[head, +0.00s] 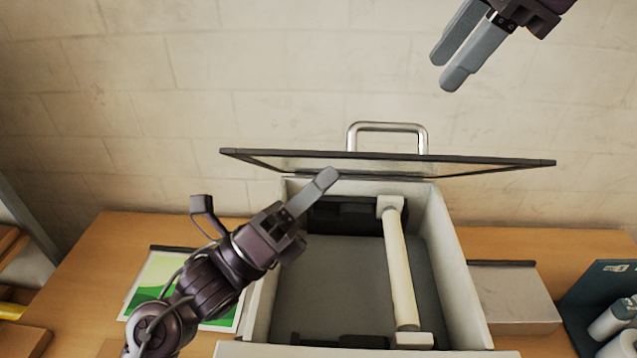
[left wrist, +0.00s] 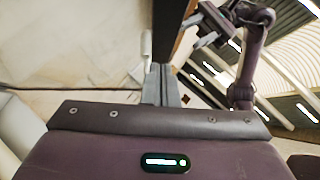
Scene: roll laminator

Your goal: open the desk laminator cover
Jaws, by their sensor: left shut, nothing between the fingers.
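The desk laminator (head: 455,275) is a pale open-topped box with a cream roller (head: 402,270) inside. Its dark-framed cover (head: 500,163) is raised at the back, seen at a shallow angle, with the interior exposed. A metal handle (head: 388,127) shows beyond the cover's upper edge. My left gripper (head: 328,178) is shut and empty, in front of the cover's left half; I cannot tell if it touches the cover. Its closed fingers (left wrist: 163,82) also show in the left wrist view. My right gripper (head: 447,75) is open and empty, high above the cover at upper right.
A green and white sheet (head: 160,280) lies on the wooden desk (head: 90,275) left of the laminator. A grey box (head: 515,295) and a dark holder with white cylinders (head: 612,320) stand to the right. A pale block wall (head: 200,100) closes off the back.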

